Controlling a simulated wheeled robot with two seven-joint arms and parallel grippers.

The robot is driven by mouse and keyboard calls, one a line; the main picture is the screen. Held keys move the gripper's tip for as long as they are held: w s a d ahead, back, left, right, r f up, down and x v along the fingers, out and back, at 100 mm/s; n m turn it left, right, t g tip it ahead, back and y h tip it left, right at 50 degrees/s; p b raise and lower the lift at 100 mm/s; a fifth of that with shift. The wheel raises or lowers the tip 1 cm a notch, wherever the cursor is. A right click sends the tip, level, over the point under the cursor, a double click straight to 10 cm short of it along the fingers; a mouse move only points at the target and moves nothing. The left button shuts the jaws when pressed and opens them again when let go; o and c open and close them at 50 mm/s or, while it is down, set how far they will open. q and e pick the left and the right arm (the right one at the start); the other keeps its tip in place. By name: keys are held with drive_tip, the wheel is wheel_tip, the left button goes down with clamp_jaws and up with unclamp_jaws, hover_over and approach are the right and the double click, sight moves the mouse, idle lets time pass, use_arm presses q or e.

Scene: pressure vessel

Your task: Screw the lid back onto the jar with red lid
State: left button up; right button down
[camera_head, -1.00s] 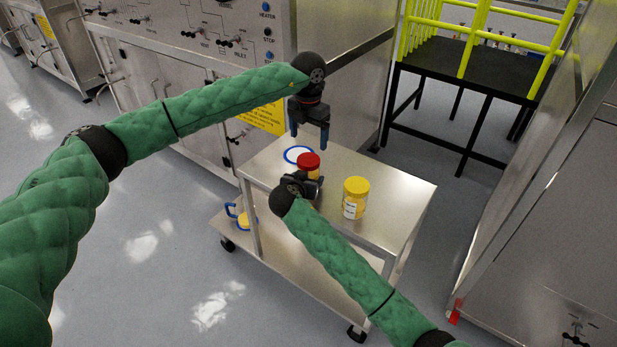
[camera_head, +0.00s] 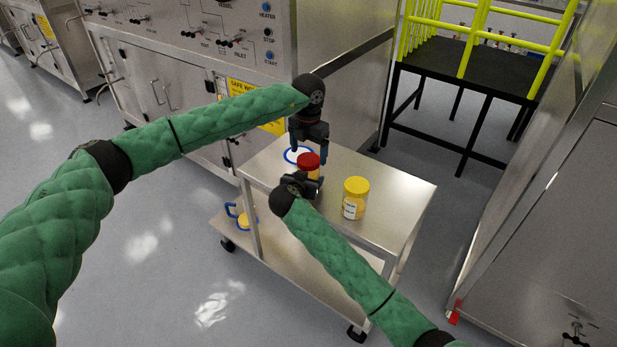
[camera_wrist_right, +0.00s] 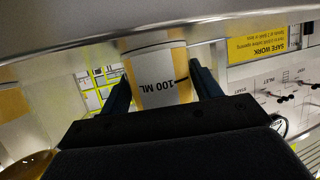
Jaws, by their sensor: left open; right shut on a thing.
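The jar with the red lid (camera_head: 309,160) stands on the top of the steel cart, with the lid on its top. Its body is mostly hidden behind my right gripper in the head view. My right gripper (camera_head: 310,183) is shut on the jar from the near side. In the right wrist view the two fingers of my right gripper (camera_wrist_right: 158,85) flank the jar's white "100 ML" label (camera_wrist_right: 163,75). My left gripper (camera_head: 308,150) points down, open, with its fingers just above and around the red lid; I cannot tell whether they touch it.
A jar with a yellow lid (camera_head: 355,198) stands to the right on the cart top (camera_head: 395,190). A white disc with a blue rim (camera_head: 292,155) lies behind the red lid. A blue-handled item (camera_head: 238,214) is on the lower shelf. Steel cabinets (camera_head: 160,80) stand behind.

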use_arm(q)
drive_tip(key=shift+f, duration=1.15)
drive_tip(key=c, duration=1.1)
drive_tip(key=shift+c, duration=0.2)
drive_tip(key=o, duration=1.2)
drive_tip(key=shift+r, duration=0.1)
wheel_tip(320, 180, up, 12)
drive_tip(key=shift+f, duration=0.1)
